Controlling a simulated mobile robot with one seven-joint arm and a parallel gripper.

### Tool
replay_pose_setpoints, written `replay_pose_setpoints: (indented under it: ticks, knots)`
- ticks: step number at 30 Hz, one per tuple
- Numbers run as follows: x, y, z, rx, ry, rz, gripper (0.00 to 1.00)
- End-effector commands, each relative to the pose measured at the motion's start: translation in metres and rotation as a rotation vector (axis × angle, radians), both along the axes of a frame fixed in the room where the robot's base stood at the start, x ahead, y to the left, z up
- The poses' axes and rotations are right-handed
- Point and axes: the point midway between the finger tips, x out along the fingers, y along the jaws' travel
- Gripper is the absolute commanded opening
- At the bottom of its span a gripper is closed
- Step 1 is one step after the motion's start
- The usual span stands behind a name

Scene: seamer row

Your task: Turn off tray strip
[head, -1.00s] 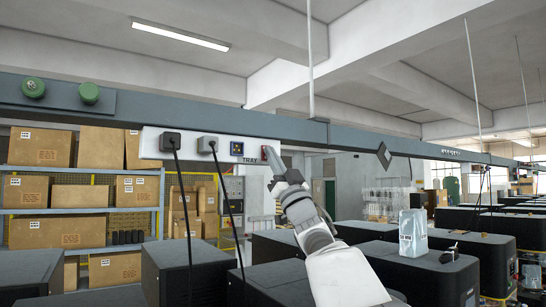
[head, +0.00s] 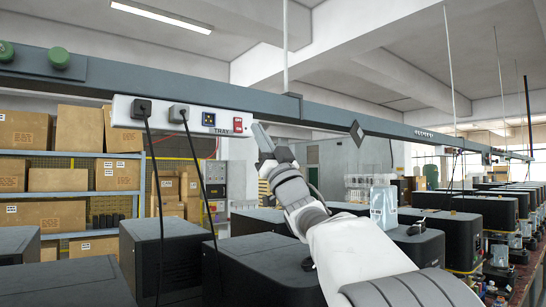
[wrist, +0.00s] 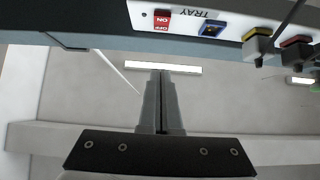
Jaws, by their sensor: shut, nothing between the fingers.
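The white tray strip (head: 190,129), labelled TRAY, hangs under the grey overhead rail in the head view. Its red rocker switch (head: 238,125) sits at its right end. In the wrist view the strip (wrist: 135,7) runs along the top, and the red switch (wrist: 162,20) shows ON and OFF marks; I cannot tell which side is pressed. My gripper (head: 258,128) is shut and empty, just right of the switch in the head view and apart from it. In the wrist view my gripper (wrist: 161,76) points up the picture, with its fingertips below the switch.
A dark plug (head: 142,108) and a grey plug (head: 179,113) with hanging cords sit on the strip, beside a blue socket (head: 208,119). The grey rail (head: 330,120) runs above. Black machines (head: 265,265) stand below. Boxes (head: 80,130) fill shelves at left.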

Motion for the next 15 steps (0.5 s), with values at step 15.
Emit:
replay_pose_setpoints:
  ticks: [15]
  knots:
    - [-0.035, -0.024, -0.033, 0.001, -0.001, 0.0, 0.0]
